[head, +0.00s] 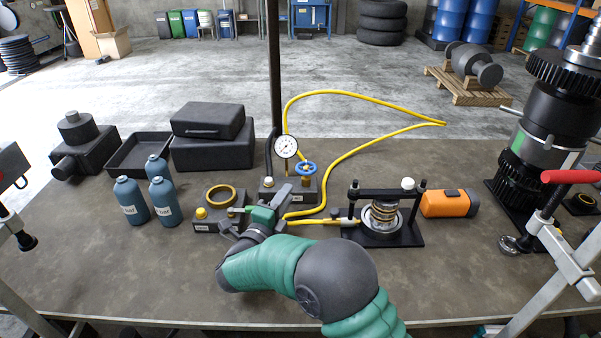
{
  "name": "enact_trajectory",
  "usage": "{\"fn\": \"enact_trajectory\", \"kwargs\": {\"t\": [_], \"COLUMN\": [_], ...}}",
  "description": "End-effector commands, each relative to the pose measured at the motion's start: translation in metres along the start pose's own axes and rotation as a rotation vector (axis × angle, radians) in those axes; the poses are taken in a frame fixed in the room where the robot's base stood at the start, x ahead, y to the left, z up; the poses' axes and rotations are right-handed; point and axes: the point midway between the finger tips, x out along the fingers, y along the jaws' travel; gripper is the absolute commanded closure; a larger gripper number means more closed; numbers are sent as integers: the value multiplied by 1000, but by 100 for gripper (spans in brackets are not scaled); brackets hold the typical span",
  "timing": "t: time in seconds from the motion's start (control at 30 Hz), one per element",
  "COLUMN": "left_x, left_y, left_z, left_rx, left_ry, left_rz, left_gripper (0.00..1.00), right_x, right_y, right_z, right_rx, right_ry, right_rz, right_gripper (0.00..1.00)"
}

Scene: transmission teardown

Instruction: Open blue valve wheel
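The blue valve wheel (306,169) sits on a small dark block beside a round white pressure gauge (285,146), near the middle of the table. My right arm, green and dark grey, comes in from the bottom. My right gripper (279,197) is in front of and a little left of the wheel, low over the block's near side, and looks apart from the wheel. Its fingers are small and partly hidden by its own body, so I cannot tell whether they are open. My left gripper is not in view.
A yellow hose (340,165) loops behind and right of the wheel. A dark press fixture (408,238) with a spring and an orange item (447,204) stand to the right. A brass-ringed block (220,195) and blue bottles (131,201) stand left. The table's front left is clear.

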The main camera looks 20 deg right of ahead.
Motion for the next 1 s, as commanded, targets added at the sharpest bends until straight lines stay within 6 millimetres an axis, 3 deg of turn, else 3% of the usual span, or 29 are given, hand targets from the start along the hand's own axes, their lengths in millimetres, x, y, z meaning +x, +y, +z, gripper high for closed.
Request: {"fn": "enact_trajectory", "kwargs": {"t": [0.4,0.6,0.77,1.0], "left_x": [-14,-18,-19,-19], "left_y": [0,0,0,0], "left_z": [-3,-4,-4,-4], "left_rx": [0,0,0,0], "left_ry": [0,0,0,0], "left_rz": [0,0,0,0], "left_gripper": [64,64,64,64], "right_x": [106,145,158,159], "right_y": [-2,-2,-2,-2], "right_z": [-5,-2,-3,-3], "right_rx": [-3,-3,-5,-5], "right_ry": [4,0,-1,-1], "right_rz": [-1,0,0,0], "right_gripper": [79,79,79,79]}}
